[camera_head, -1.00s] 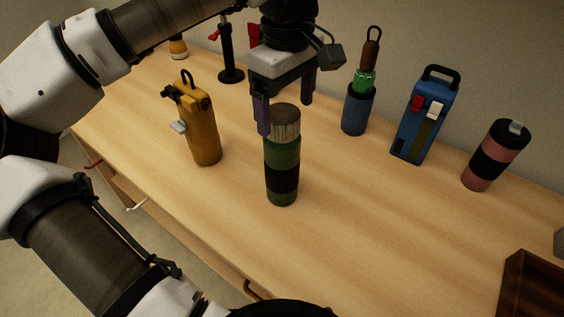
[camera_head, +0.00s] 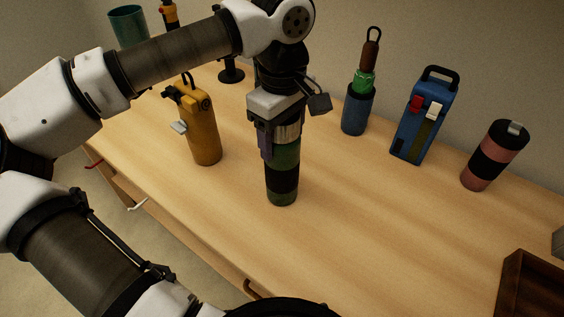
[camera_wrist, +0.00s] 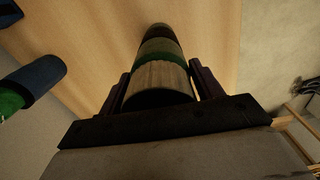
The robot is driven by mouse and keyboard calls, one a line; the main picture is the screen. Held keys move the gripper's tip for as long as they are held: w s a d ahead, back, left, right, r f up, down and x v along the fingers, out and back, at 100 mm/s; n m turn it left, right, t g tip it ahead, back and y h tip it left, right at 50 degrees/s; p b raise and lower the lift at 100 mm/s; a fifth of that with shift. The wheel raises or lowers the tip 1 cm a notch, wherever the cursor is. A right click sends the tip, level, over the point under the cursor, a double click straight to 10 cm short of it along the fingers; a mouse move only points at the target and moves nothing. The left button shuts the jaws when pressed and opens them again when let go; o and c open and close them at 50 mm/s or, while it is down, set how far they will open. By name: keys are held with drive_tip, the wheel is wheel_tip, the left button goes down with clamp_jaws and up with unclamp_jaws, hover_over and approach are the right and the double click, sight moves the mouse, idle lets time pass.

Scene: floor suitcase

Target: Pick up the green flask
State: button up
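The green flask (camera_head: 283,157) stands upright on the wooden table, green with a black band and a ribbed silver-grey cap. In the wrist view the flask (camera_wrist: 160,50) runs away from the camera, its cap nearest. My gripper (camera_head: 281,150) points down over the flask's top, its fingers on either side of the cap and upper body. In the wrist view the fingers (camera_wrist: 160,88) flank the cap, with a thin bright gap at the right finger, so they are open around it. The cap's top is partly hidden by the gripper.
A yellow flask (camera_head: 201,130) stands to the left. Behind to the right are a blue bottle with green top (camera_head: 357,108), a blue box-shaped flask (camera_head: 424,120) and a pink-and-black flask (camera_head: 494,157). A dark wooden box (camera_head: 530,287) sits at the right front. The table's front middle is clear.

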drive_tip(key=c, duration=1.2)
